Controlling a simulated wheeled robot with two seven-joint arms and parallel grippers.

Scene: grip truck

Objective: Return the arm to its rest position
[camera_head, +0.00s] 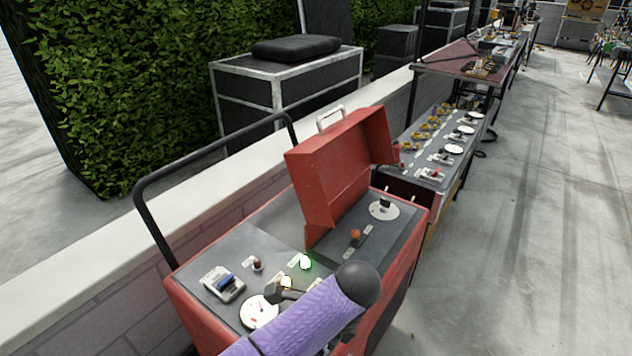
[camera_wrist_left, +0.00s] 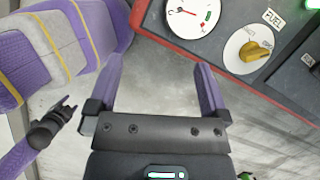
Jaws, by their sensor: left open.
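My left gripper (camera_wrist_left: 157,90) is open in the left wrist view, with nothing between its two purple fingers. Grey floor shows between them, beside the edge of the red machine's panel (camera_wrist_left: 232,88). In the head view, a purple section of my arm (camera_head: 318,312) with a black rounded end crosses the front right of the red machine (camera_head: 195,318). My left gripper's fingers cannot be made out there. My right gripper (camera_wrist_left: 68,103) shows small and dark at the left of the wrist view; whether its jaws are open is unclear.
The machine's panel has a white dial (camera_head: 258,313), a yellow knob (camera_wrist_left: 256,52) and a lit green lamp (camera_head: 305,263). Its red lid (camera_head: 338,170) stands raised. A black rail (camera_head: 205,155) rises at the left. A second control panel (camera_head: 440,150) stands behind. Open floor (camera_head: 540,250) lies right.

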